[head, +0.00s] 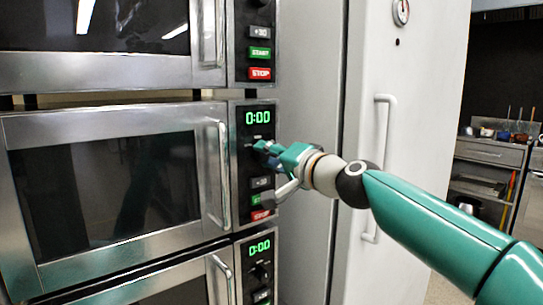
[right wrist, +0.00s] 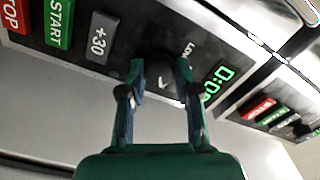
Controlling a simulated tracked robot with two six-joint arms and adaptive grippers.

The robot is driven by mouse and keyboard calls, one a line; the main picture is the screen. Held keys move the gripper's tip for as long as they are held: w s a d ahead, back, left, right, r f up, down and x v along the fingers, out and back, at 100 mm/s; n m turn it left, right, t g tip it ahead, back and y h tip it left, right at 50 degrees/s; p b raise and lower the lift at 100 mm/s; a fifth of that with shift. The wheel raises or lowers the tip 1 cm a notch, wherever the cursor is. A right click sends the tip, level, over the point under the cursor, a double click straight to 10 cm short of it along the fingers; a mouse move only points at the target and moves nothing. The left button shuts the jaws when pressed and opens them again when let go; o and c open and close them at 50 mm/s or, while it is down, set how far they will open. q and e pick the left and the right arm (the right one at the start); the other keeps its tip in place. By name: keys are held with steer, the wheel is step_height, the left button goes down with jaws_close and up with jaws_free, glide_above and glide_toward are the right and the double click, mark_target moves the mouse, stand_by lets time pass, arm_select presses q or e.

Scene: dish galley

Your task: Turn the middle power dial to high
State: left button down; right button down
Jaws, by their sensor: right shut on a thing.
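Three microwaves are stacked in the head view, and the middle microwave (head: 110,250) has a black control panel with a green 0:00 display (head: 258,117). My right gripper (head: 262,149) reaches in from the right and is at this panel, below the display. In the right wrist view its two fingers (right wrist: 160,72) are shut on the round black middle power dial (right wrist: 160,76), one on each side. A pale mark shows on the dial's face, but its setting is too unclear to read. In the head view the gripper mostly hides the dial. My left gripper is not in view.
The +30 (right wrist: 101,37), START (right wrist: 59,22) and STOP (right wrist: 15,14) buttons are on the same panel, near the fingers. The microwave's door handle (head: 223,175) sticks out left of the gripper. A tall white cabinet (head: 420,60) with a handle stands to the right.

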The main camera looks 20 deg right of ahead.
steer(key=c, duration=0.8)
jaws_free()
steer(key=shift+w+d, duration=0.1)
steer(key=shift+d, duration=0.25)
steer(key=shift+c, duration=0.2)
steer(key=shift+a, duration=0.15)
steer(key=v, duration=1.2)
